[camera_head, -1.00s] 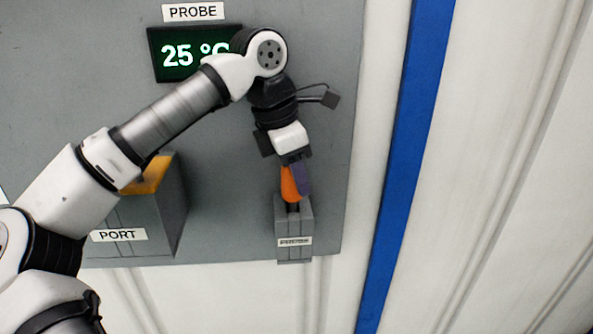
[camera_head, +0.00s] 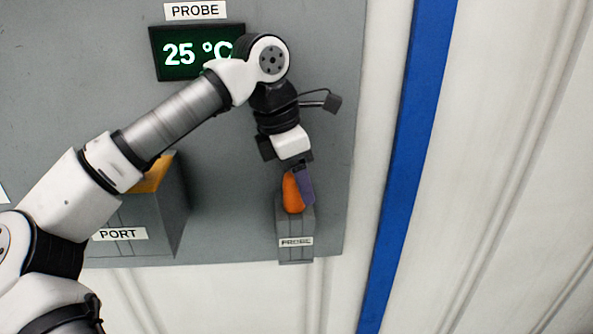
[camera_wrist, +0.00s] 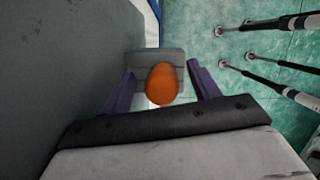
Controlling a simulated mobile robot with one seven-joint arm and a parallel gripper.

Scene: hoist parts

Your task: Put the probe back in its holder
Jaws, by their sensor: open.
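The probe, with an orange handle (camera_head: 292,192), stands upright in the grey holder (camera_head: 295,248) at the lower right of the panel. Its lower part is hidden inside the holder. My gripper (camera_head: 299,184) is just above the holder with its purple fingers around the handle's height. In the wrist view the orange probe handle (camera_wrist: 161,84) lies between the two spread fingers of my gripper (camera_wrist: 161,90), with gaps on both sides. The grey holder (camera_wrist: 143,60) shows behind the handle.
A grey port box (camera_head: 165,215) with an orange top stands left of the holder. A display (camera_head: 180,55) reading 25 °C is above. A blue vertical strip (camera_head: 405,150) runs to the right. In the wrist view, several dark poles stand on a green floor (camera_wrist: 210,60).

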